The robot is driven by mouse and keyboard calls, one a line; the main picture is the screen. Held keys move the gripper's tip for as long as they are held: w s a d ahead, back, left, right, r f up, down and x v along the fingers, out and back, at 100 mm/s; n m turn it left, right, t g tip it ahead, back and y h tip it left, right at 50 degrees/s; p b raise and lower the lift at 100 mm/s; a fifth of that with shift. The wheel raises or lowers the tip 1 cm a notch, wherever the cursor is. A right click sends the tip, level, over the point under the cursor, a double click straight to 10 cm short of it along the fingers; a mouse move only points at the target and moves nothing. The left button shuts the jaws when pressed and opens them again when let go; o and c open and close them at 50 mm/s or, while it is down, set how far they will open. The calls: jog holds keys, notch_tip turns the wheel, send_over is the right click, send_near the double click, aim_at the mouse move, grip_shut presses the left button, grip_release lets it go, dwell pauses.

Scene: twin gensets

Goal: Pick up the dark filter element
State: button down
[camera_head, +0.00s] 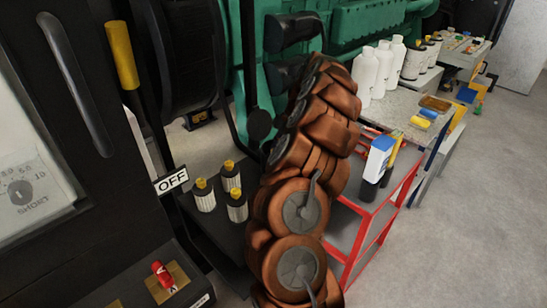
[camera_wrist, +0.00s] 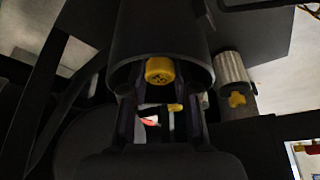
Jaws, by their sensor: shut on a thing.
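In the wrist view a dark cylinder, which I take for the dark filter element (camera_wrist: 160,30), fills the upper middle. A yellow cap (camera_wrist: 160,70) shows at its near end. My gripper (camera_wrist: 159,112) has one dark finger on each side below that cap and is shut on the dark filter element. The exact contact is hard to make out in the dark. In the head view my arm covers the middle, and the gripper and the held filter are hidden.
Three pale pleated filters with yellow caps (camera_head: 237,206) stand on a dark surface left of my arm. One pale filter (camera_wrist: 232,68) shows close right in the wrist view. A red-framed cart (camera_head: 355,240) stands right of my arm. White bottles (camera_head: 383,68) stand behind it. Right floor is clear.

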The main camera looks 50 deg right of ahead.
notch_tip(320, 180, up, 17)
jog(key=shift+r+b, duration=0.15)
jog(key=shift+b, duration=0.3)
dwell(0.3)
dwell(0.4)
